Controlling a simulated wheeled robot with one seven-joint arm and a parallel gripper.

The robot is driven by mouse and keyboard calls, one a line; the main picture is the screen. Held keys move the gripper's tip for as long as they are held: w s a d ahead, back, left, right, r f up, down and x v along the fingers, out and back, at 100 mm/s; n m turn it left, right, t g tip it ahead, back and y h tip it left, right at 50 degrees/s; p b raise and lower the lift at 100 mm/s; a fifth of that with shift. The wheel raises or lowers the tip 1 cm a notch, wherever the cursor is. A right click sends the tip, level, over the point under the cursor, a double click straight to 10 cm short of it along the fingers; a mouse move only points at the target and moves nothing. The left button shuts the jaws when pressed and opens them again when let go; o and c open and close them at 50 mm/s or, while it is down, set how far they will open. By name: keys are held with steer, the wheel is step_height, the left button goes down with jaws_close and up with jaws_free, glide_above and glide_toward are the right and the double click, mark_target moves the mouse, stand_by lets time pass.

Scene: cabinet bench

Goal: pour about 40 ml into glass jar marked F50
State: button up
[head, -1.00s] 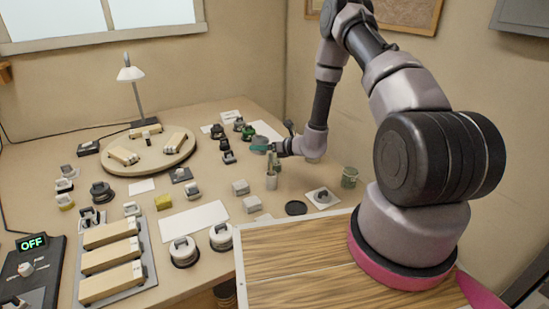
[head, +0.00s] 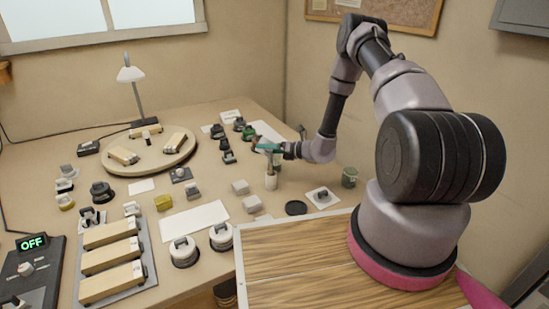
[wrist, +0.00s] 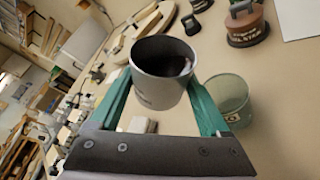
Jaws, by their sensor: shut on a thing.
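My gripper (head: 268,148) has green fingers, shut on a grey metal cup (wrist: 158,92) with a dark inside. In the wrist view the fingers grip the cup from both sides; its mouth is visible, but how much it holds is unclear. A greenish see-through glass jar (wrist: 234,103) stands just right of the cup in the wrist view, apart from it. Its label is too small to read, so I cannot tell whether it says F50. In the head view the gripper is above a small pale bottle (head: 270,181). No stream of liquid is visible.
A dark round disc (head: 296,208) and a white pad (head: 323,197) lie in front. Grey blocks (head: 240,187) and a round wooden stand (head: 150,158) are further left.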

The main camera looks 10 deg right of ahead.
steer(key=shift+d+f+m, duration=0.1)
steer(key=shift+f+m, duration=0.05)
steer(key=shift+m, duration=0.15)
stand_by(0.4)
steer(key=shift+w+r+m+y, duration=0.15)
steer(key=shift+r+m+y, duration=0.2)
steer(key=shift+m+y, duration=0.25)
steer(key=shift+w+d, duration=0.15)
steer(key=shift+d, duration=0.25)
stand_by(0.6)
steer(key=shift+d+f+m+y, duration=0.1)
steer(key=shift+f+m+y, duration=0.2)
steer(key=shift+m, duration=0.2)
stand_by(0.4)
steer(key=shift+f, duration=0.1)
steer(key=shift+s+a+m, duration=0.35)
steer(key=shift+a+m, duration=0.15)
steer(key=shift+m, duration=0.1)
stand_by(0.3)
